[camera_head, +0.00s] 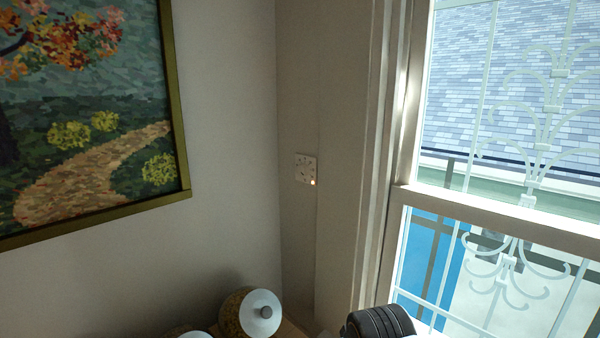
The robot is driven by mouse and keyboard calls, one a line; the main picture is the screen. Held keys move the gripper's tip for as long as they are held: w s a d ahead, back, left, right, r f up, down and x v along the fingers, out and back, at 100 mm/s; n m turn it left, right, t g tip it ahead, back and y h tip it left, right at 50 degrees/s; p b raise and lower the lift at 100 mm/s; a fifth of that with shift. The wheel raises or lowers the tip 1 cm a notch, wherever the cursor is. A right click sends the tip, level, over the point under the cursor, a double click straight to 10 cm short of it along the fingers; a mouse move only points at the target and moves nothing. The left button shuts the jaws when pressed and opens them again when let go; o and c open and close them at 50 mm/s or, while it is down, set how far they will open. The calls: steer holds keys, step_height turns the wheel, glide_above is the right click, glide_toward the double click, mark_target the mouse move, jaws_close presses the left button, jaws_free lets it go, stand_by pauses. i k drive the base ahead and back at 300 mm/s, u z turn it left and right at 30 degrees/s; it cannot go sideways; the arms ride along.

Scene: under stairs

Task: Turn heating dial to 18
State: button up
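The heating dial (306,169) is a small, pale square panel on the narrow wall between the corner and the window. It has small dark marks around its face and an orange light at its lower right. It is too small in the picture to read its numbers or where it points. My gripper is not in view, and nothing touches the dial.
A framed painting (90,110) hangs on the left wall. A barred window (500,180) fills the right. Below stand a round speckled container with a white top (260,312) and a dark ribbed object (378,323). The space before the dial looks clear.

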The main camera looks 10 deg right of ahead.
mark_target(302, 170)
steer(key=z, duration=0.45)
steer(key=k, duration=0.85)
steer(key=z, duration=1.9)
